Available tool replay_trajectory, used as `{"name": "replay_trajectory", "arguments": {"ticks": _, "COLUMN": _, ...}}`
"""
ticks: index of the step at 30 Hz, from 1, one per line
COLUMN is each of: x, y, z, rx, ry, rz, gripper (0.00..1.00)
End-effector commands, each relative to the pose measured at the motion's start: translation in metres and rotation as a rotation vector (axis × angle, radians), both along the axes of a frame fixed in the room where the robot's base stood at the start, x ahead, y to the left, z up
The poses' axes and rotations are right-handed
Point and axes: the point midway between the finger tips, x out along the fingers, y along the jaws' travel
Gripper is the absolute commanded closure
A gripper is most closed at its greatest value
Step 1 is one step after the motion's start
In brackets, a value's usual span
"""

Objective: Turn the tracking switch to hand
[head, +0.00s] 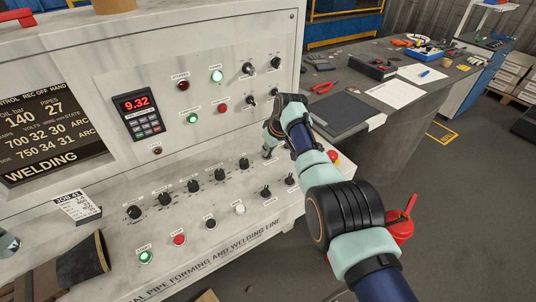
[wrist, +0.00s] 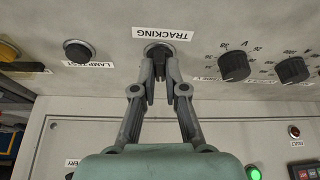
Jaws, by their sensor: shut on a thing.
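The tracking switch (wrist: 158,50) is a dark knob on a round base, under a white TRACKING label (wrist: 163,33) that appears upside down in the wrist view. My gripper (wrist: 159,82) has its two grey fingers closed on the switch, one on each side. The fingers hide much of the knob, and I cannot tell which position it points to. In the head view my gripper (head: 269,152) is at the right part of the sloping panel, where my arm partly hides the area.
A dark lamp test button (wrist: 77,51) and black dials (wrist: 234,66) flank the switch. In the head view, several knobs and lit buttons (head: 146,256) cover the console (head: 120,235). A red emergency button (head: 334,157) is near my arm. A grey workbench (head: 365,125) stands behind right.

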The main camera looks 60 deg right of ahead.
Motion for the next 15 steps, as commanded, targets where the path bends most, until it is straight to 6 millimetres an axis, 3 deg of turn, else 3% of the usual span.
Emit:
{"name": "replay_trajectory", "arguments": {"ticks": 5, "x": -0.0004, "y": 0.0003, "z": -0.0004, "rx": 0.001, "ry": 0.002, "rz": -0.002, "gripper": 1.00}}
{"name": "replay_trajectory", "arguments": {"ticks": 6, "x": -0.0004, "y": 0.0003, "z": -0.0004, "rx": 0.001, "ry": 0.002, "rz": -0.002, "gripper": 0.87}}
{"name": "replay_trajectory", "arguments": {"ticks": 10, "x": -0.0004, "y": 0.0004, "z": -0.0004, "rx": 0.001, "ry": 0.002, "rz": -0.002, "gripper": 0.65}}
{"name": "replay_trajectory", "arguments": {"ticks": 15, "x": -0.0002, "y": 0.0003, "z": -0.0003, "rx": 0.001, "ry": 0.002, "rz": -0.002, "gripper": 0.64}}
